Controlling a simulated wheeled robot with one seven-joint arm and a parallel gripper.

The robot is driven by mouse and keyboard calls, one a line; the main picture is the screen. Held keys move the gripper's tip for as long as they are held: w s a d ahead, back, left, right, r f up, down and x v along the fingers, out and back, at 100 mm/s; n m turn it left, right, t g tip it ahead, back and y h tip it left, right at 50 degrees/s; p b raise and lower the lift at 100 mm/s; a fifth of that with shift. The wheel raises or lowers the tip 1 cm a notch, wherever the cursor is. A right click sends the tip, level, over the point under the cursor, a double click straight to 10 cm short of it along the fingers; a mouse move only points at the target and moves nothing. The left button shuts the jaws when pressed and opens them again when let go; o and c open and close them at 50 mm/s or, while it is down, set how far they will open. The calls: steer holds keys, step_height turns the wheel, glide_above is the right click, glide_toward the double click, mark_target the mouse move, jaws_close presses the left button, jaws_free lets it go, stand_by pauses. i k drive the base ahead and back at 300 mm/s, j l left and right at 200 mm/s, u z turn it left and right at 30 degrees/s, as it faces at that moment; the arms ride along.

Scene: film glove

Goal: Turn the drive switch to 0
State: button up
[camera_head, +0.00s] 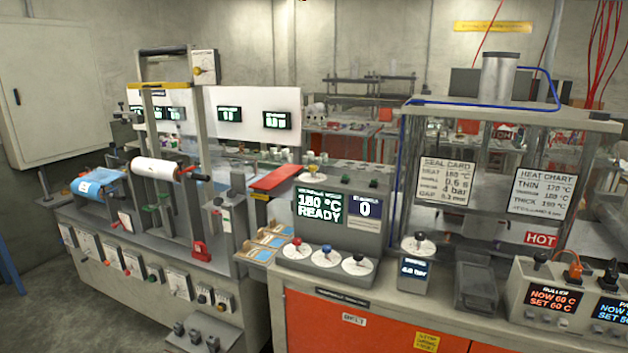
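No label reading "drive" is legible, so I cannot tell which control is the drive switch. A row of small panels with knobs (132,263) runs along the front of the left machine (110,290); their markings are too small to read. My gripper is not in view.
A red lever plate (276,179) sticks out left of the console. A pressure dial (418,245) stands right of it. Heater boxes (550,300) stand at the right edge. Bare floor (40,325) shows at lower left.

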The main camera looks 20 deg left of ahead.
mark_target(312, 167)
steer(key=i+j+u, duration=0.6)
steer(key=i+u, duration=0.25)
steer(key=i+j+u, duration=0.15)
steer(key=i+u, duration=0.65)
steer(key=i+l+u, duration=0.2)
steer(key=i+u, duration=0.25)
steer(key=k, duration=0.1)
